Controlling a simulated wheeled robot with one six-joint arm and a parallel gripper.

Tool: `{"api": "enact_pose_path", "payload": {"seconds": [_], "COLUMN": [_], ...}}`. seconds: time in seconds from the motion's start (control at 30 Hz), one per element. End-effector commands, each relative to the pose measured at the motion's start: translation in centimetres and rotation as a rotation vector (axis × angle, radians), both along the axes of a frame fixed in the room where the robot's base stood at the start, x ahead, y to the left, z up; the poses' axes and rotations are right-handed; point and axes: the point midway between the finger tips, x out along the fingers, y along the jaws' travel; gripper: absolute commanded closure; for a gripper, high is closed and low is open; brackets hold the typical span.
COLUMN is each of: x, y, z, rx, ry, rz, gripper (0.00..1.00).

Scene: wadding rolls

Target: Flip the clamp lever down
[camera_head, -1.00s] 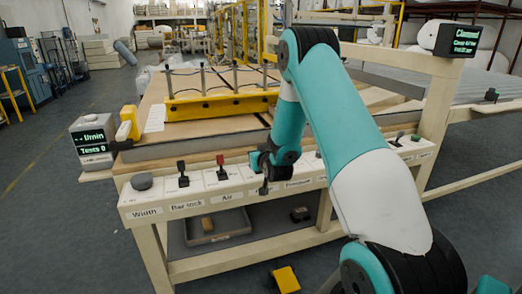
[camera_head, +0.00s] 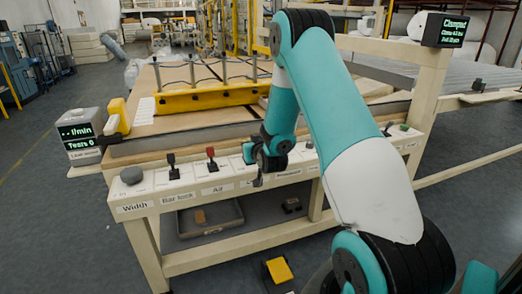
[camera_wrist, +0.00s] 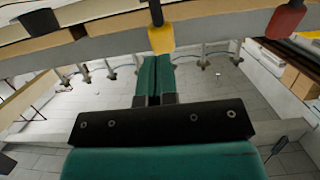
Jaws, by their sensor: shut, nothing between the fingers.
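My gripper (camera_head: 258,181) is shut and empty at the front of the control panel (camera_head: 219,192), right of the red-topped air lever (camera_head: 211,152). In the wrist view its teal fingers (camera_wrist: 154,62) lie together. A lever with a yellow tip (camera_wrist: 160,37), likely the clamp lever, is just at the fingertips there; I cannot tell whether they touch. The red lever (camera_wrist: 287,20) is to its right in that view. In the head view my arm and gripper hide the clamp lever and most of its label.
The bar lock lever (camera_head: 173,167) and width knob (camera_head: 131,175) are on the panel's left. A yellow bar (camera_head: 210,99) lies across the table. A lit display (camera_head: 444,32) hangs at upper right, its text starting like "Clamped". A yellow pedal (camera_head: 279,270) is on the floor.

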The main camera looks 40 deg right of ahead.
Motion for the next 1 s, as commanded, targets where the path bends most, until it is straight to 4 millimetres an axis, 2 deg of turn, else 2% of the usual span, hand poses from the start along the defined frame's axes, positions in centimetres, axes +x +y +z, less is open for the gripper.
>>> {"api": "enact_pose_path", "payload": {"seconds": [0.17,0.3,0.5,0.7,1.0], "x": [-3.0,-6.0,-8.8,-9.8,-9.8], "y": [2.1,2.9,4.0,4.6,4.8], "z": [1.2,2.2,3.2,3.7,3.8], "rx": [0.004,0.004,0.003,0.004,0.005], "ry": [0.002,0.002,0.001,0.003,0.003], "rz": [0.007,-0.002,-0.006,-0.003,0.0], "gripper": [1.0,1.0,1.0,1.0,1.0]}}
